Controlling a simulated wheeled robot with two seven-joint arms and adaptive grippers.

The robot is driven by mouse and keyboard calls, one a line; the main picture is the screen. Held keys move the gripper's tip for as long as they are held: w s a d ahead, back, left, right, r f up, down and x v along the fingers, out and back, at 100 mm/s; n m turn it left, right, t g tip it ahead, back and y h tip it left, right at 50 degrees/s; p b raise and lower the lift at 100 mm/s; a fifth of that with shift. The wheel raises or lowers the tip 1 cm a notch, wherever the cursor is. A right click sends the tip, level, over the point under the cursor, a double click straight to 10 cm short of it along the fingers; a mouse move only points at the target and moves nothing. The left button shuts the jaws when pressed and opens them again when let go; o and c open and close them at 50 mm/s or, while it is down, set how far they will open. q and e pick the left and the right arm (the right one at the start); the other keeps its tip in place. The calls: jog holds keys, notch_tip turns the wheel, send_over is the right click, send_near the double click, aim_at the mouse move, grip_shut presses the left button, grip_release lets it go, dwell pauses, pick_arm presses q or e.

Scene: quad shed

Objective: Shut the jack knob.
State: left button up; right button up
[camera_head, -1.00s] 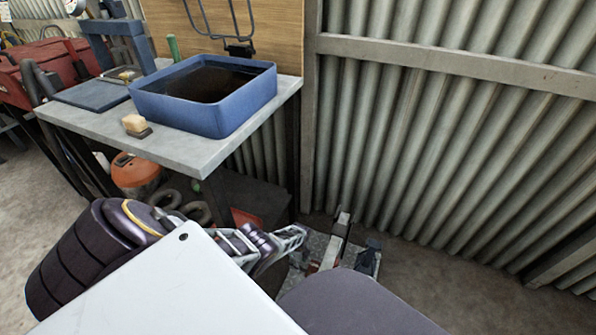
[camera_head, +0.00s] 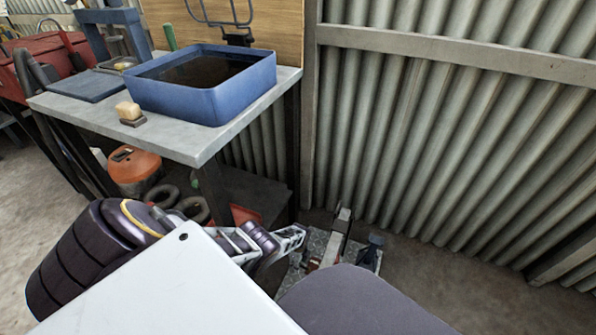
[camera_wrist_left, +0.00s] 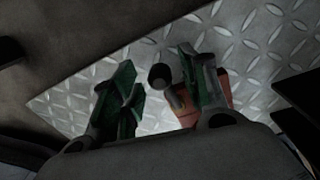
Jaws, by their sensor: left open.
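A dark round knob (camera_wrist_left: 160,76) shows in the left wrist view, between the two green-faced fingers of my left gripper (camera_wrist_left: 158,66). The gripper is open, with a gap on the knob's left. The right finger is close to it; I cannot tell whether they touch. Part of the orange-red jack (camera_wrist_left: 215,92) shows behind the right finger. In the head view my left gripper (camera_head: 290,241) is low, beside the jack (camera_head: 337,238) on a metal tread plate. My own body hides the lower part of the jack there. My right gripper is not in view.
A workbench (camera_head: 195,147) with a blue basin (camera_head: 205,95) and a brush (camera_head: 129,112) stands at upper left. An orange container (camera_head: 133,168) sits beneath it. A corrugated wall (camera_head: 440,140) closes the back. Bare floor (camera_head: 470,285) lies right of the jack.

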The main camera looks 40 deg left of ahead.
pick_arm(q)
grip_shut()
